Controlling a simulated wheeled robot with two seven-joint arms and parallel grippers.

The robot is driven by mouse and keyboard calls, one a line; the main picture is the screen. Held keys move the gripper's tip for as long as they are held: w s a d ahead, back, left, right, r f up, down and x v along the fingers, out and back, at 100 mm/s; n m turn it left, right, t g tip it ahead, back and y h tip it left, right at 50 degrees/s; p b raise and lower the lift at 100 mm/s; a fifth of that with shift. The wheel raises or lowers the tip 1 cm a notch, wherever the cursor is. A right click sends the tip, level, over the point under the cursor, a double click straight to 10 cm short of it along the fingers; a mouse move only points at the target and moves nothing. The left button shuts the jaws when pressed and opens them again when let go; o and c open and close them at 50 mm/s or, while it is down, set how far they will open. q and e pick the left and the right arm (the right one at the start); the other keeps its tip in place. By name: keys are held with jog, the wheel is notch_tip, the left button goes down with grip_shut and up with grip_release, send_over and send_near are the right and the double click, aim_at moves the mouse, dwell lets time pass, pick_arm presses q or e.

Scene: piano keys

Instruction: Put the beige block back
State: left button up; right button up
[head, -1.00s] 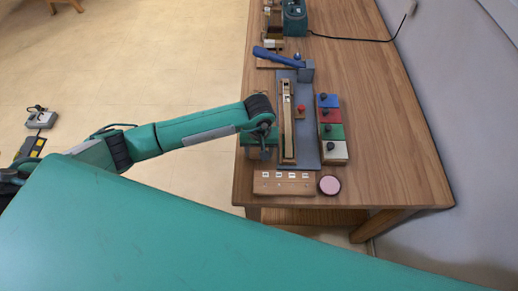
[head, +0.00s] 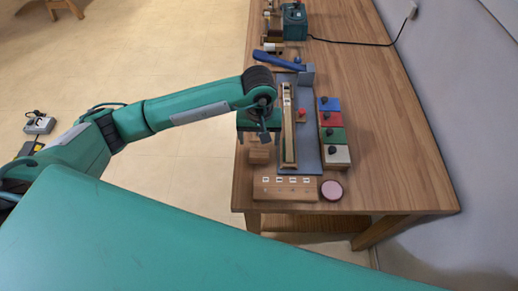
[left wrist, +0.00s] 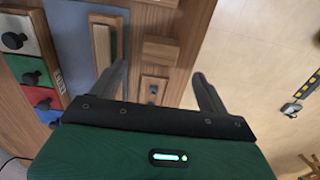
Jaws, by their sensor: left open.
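The block of palest, beige-white colour (head: 336,155) has a black knob and sits at the near end of a row of coloured blocks, right of the grey tray. It also shows at the left edge of the left wrist view (left wrist: 16,36). My left gripper (head: 258,132) is open and empty above the table's left edge. A plain brown wooden block (head: 260,154) lies just in front of it. In the left wrist view, this block (left wrist: 160,50) and a small knobbed wooden piece (left wrist: 153,88) show between the spread fingers (left wrist: 160,70). My right gripper is out of view.
Blue, red and green knobbed blocks (head: 333,135) continue the row. A wooden strip with white labels (head: 285,190) and a pink disc (head: 332,189) lie near the front. The table's right side is clear.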

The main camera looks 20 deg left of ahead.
pick_arm(q)
jog(key=shift+r, duration=1.6)
